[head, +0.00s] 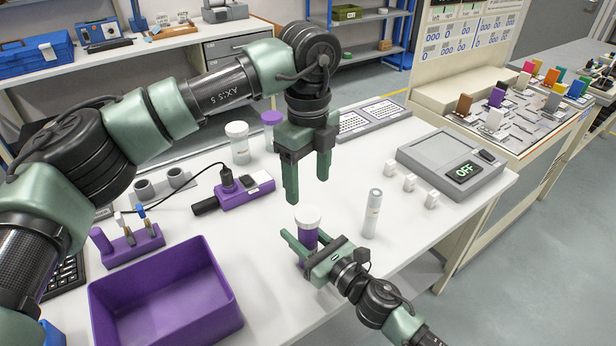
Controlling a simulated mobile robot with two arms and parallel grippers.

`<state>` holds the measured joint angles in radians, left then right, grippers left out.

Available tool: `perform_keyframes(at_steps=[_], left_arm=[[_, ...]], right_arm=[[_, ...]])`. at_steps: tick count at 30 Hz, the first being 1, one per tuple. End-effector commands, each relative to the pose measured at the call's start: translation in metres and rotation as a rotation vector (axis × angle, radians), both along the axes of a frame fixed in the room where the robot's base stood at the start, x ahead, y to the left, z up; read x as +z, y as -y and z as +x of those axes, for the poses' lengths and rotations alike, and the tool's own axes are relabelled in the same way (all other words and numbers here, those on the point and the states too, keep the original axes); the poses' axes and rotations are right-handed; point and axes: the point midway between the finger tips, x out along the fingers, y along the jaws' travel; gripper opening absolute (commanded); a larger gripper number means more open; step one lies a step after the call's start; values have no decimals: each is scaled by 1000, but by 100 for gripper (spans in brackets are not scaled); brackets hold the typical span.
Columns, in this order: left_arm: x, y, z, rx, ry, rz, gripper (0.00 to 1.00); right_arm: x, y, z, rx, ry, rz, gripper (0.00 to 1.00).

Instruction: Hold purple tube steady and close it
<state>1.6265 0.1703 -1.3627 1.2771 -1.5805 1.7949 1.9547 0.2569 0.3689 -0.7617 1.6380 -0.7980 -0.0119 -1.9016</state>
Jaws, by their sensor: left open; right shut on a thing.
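The purple tube (308,236) stands upright near the middle of the white table, with a white lid (308,216) on its top. I cannot tell whether the lid is tight. My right gripper (296,247) is shut around the purple tube from the front right and hides its lower part. My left gripper (308,188) points down, open and empty, just above the white lid and apart from it.
A clear tube (372,214) stands right of the purple tube. A purple bin (165,300) lies front left. A purple power strip (240,192), jars (238,142) and a device reading OFF (452,165) stand around. Small white blocks (410,182) lie near the device.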

Motion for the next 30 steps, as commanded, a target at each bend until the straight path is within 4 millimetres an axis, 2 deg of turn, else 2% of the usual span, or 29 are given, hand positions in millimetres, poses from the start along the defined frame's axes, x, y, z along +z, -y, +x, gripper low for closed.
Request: perform_keyframes(at_steps=[6, 17, 20, 30], left_arm=[[1, 0, 0, 136, 0, 0, 66], [-1, 0, 0, 140, -1, 1, 66], [-9, 0, 0, 139, -1, 1, 66], [-59, -1, 0, 139, -3, 1, 66]], right_arm=[[0, 0, 0, 0, 0, 0, 0], [0, 0, 0, 0, 0, 0, 0], [0, 0, 0, 0, 0, 0, 0], [0, 0, 0, 0, 0, 0, 0]])
